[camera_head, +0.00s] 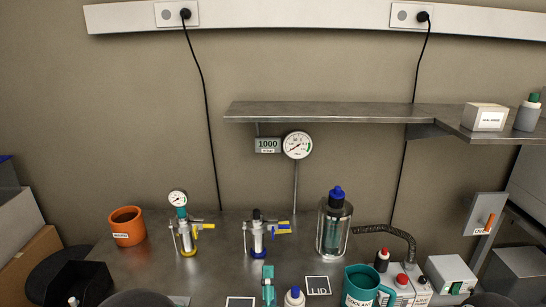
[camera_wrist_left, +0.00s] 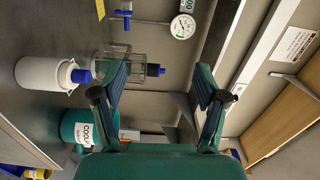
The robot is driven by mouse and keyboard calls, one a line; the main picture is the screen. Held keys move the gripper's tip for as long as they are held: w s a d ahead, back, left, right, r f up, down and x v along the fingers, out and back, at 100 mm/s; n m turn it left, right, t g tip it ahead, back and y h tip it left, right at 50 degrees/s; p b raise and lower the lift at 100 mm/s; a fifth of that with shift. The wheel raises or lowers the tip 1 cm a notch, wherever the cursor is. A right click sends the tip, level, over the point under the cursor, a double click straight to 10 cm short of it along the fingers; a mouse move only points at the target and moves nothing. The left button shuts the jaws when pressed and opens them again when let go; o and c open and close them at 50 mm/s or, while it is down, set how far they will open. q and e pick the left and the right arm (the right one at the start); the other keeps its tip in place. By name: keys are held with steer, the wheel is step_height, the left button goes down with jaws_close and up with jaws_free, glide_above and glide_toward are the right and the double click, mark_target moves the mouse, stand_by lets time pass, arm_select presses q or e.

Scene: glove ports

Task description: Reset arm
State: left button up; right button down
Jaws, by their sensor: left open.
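My left gripper (camera_head: 268,281) shows small and edge-on at the bottom middle of the head view, in teal and black, left of the white bottle (camera_head: 294,297) with a blue cap. In the left wrist view my left gripper (camera_wrist_left: 160,92) has its two dark teal fingers spread wide with nothing between them. Past the fingers stand the clear chamber (camera_wrist_left: 125,45) and the gauge (camera_wrist_left: 183,27). The bottle (camera_wrist_left: 42,75) and the teal coolant jug (camera_wrist_left: 72,127) lie toward the left of that view. My right gripper is not in view.
The clear chamber (camera_head: 335,232), the jug (camera_head: 361,290) and several small bottles crowd the bench's right half. Two valve fittings (camera_head: 185,238) (camera_head: 257,236) and an orange pot (camera_head: 127,226) stand further left. A metal shelf (camera_head: 330,112) juts out above.

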arm_select(q)
steer(key=w+a+f+n+g+y, duration=0.2)
steer(key=a+f+g+y, duration=0.1)
steer(key=a+f, duration=0.8)
steer(key=s+a+f+n+g+h, duration=0.1)
steer(key=s+a+f+n+g, duration=0.3)
steer(key=a+f, duration=0.5)
steer(key=s+d+f+n+g+h, duration=0.4)
steer(key=s+f+n+g, duration=0.1)
steer(key=s+f, duration=0.65)
steer(key=s+d+n+g+h, duration=0.2)
steer(key=s+d+n+g, duration=0.2)
steer(key=s+n, duration=0.3)
steer(key=shift+s+d+f+n+g+b, duration=0.3)
steer(key=shift+s+g, duration=0.4)
steer(key=shift+s, duration=1.45)
steer(key=shift+a, duration=0.1)
